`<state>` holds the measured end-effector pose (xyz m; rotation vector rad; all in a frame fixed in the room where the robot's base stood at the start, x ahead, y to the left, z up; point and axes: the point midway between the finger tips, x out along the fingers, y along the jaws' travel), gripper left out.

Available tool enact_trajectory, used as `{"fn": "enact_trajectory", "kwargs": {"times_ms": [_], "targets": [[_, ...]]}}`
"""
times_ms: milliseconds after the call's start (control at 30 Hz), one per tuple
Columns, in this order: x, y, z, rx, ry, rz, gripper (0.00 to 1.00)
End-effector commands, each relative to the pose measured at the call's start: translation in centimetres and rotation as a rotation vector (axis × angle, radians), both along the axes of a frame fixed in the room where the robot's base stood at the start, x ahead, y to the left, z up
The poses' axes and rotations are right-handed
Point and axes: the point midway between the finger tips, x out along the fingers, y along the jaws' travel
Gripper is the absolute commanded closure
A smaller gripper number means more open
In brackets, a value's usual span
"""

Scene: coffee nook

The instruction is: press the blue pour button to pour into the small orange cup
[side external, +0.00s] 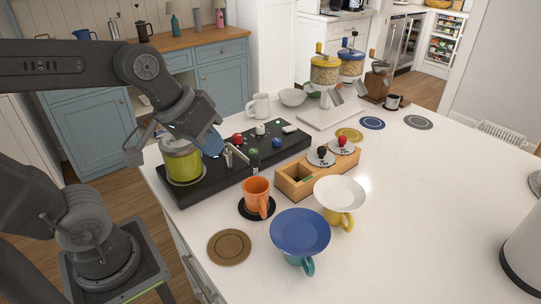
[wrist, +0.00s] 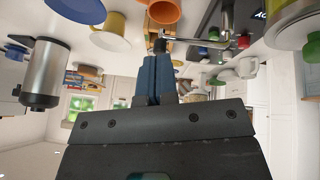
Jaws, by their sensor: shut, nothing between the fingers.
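The small orange cup (side external: 256,190) stands upright on a black coaster (side external: 245,212) in front of the black machine; its rim also shows at the top of the wrist view (wrist: 165,11). A metal spout (side external: 231,155) rises from the machine's front edge, just behind the cup. The blue button (side external: 277,142) is on the machine's top (side external: 215,179), right of a green button (side external: 253,152). My gripper (side external: 213,146) is shut and empty. Its blue fingers hang above the machine's left part, beside the yellow-green pot and left of the buttons. The fingertip gap is hard to make out.
The yellow-green pot (side external: 182,160) stands on the machine's left end. A red knob (side external: 237,138) and a white knob (side external: 260,129) sit behind the green button. A wooden box (side external: 297,188), a blue saucer (side external: 300,231) and a white saucer (side external: 340,193) on cups stand to the right.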

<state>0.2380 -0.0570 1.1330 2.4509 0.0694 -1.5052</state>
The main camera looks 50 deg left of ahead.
Motion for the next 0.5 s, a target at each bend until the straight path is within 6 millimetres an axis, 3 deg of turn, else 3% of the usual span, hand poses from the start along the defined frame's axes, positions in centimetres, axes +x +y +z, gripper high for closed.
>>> {"fn": "enact_trajectory", "kwargs": {"times_ms": [267,500], "targets": [[9.8,1.0,1.0,-0.458,0.071,0.482,1.00],[18.2,5.4,-0.1,-0.831,0.125,0.942,1.00]]}}
